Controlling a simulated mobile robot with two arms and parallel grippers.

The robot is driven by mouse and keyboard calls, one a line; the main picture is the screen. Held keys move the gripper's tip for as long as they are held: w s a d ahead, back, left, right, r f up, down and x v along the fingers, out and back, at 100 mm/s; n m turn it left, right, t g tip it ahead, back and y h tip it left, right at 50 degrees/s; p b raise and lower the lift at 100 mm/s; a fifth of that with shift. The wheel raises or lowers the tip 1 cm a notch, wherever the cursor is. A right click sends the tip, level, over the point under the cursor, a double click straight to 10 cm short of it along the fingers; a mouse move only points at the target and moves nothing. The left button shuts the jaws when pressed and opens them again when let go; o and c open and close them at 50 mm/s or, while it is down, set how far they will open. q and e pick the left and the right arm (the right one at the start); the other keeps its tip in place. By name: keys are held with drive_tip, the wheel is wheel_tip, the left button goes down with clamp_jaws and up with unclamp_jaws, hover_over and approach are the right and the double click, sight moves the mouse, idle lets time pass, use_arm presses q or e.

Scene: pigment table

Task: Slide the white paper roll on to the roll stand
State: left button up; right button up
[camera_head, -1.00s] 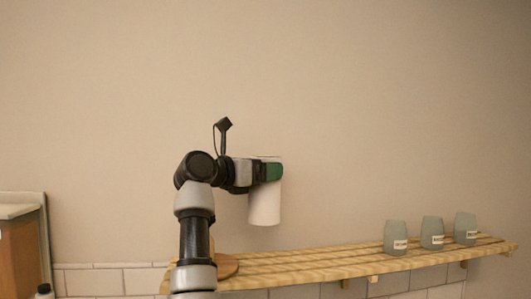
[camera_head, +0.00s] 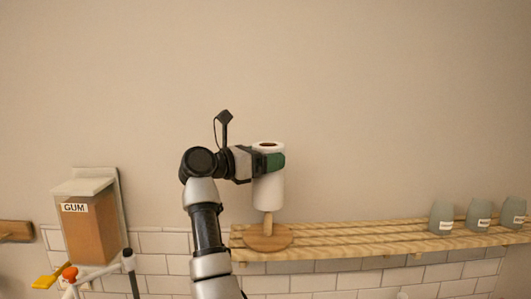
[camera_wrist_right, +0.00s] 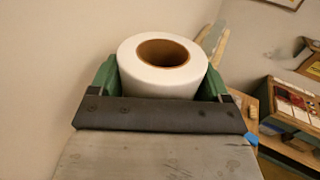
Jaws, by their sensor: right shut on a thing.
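The white paper roll (camera_head: 268,190) is upright, with its brown core hole facing up. My right gripper (camera_head: 270,163) is shut on its upper part. In the right wrist view the roll (camera_wrist_right: 135,75) sits between the green fingers of the gripper (camera_wrist_right: 160,80). The wooden roll stand (camera_head: 268,241) has a round base on the slatted shelf. A short length of its post shows directly below the roll. I cannot tell whether the post goes up inside the roll; no post tip shows in the core hole. My left gripper is not in view.
The slatted wooden shelf (camera_head: 350,236) runs right along the wall. Several grey-green jars (camera_head: 442,217) stand at its right end. A box labelled GUM (camera_head: 88,225) hangs at the left. The shelf between stand and jars is clear.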

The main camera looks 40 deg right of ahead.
sight(255, 188)
drive_tip(key=shift+f+b, duration=0.75)
drive_tip(key=shift+f, duration=1.7)
drive_tip(key=shift+f+b, duration=1.05)
drive_tip(key=shift+b, duration=0.05)
drive_tip(key=o, duration=0.9)
drive_tip(key=shift+a, duration=0.15)
